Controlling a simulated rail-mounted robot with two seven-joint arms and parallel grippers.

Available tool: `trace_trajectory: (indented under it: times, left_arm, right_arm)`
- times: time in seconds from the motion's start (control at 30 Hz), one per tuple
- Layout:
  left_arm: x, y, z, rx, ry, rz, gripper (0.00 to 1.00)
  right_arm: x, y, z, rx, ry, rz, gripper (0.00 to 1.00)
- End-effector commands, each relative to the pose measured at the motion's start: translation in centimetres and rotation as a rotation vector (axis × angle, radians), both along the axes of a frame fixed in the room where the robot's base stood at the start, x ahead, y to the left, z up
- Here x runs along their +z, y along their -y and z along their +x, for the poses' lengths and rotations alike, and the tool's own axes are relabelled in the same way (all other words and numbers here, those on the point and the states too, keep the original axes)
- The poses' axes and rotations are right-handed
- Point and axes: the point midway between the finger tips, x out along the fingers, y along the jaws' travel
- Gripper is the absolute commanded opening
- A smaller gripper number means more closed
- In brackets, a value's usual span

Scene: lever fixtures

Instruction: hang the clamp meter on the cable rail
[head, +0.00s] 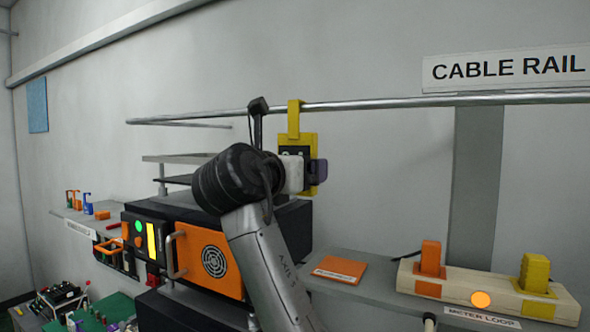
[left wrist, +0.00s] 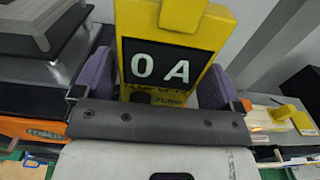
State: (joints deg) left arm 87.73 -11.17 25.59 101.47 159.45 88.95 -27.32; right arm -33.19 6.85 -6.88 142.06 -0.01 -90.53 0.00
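The yellow clamp meter (head: 312,150) is upright in the head view, with a yellow hook at its top that overlaps the cable rail (head: 400,103). I cannot tell whether the hook is around the rail or just in front of it. My left gripper (head: 306,171) has its purple fingers on either side of the meter's body. In the left wrist view the meter (left wrist: 168,28) shows a black display reading "0 A" between the two purple fingers; its lower part is hidden by the gripper body. My right gripper is not in view.
A "CABLE RAIL" sign (head: 505,68) is above the rail at right. Below are a dark cabinet with an orange vented panel (head: 207,262), a grey shelf (head: 385,285) with an orange plate (head: 340,269), and a cream block (head: 480,290) labelled "METER LOOP". The wall space right of the meter is clear.

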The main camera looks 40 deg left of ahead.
Motion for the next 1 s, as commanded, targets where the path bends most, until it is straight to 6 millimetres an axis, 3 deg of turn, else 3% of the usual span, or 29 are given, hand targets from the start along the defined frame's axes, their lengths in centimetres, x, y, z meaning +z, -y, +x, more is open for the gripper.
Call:
trace_trajectory:
  times: [0.1, 0.33, 0.47, 1.0]
  left_arm:
    - [0.0, 0.0, 0.0, 0.000, 0.000, 0.000, 1.00]
    - [-0.1, 0.0, -0.1, 0.000, -0.001, 0.000, 1.00]
    - [-0.2, 0.2, -1.1, 0.001, 0.002, -0.001, 1.00]
    - [-0.2, 2.4, -10.7, 0.000, 0.003, -0.001, 1.00]
  right_arm:
    - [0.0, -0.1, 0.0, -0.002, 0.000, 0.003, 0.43]
    - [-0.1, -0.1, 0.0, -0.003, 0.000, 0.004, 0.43]
    - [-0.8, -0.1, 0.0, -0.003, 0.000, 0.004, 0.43]
    - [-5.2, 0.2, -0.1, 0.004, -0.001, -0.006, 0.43]
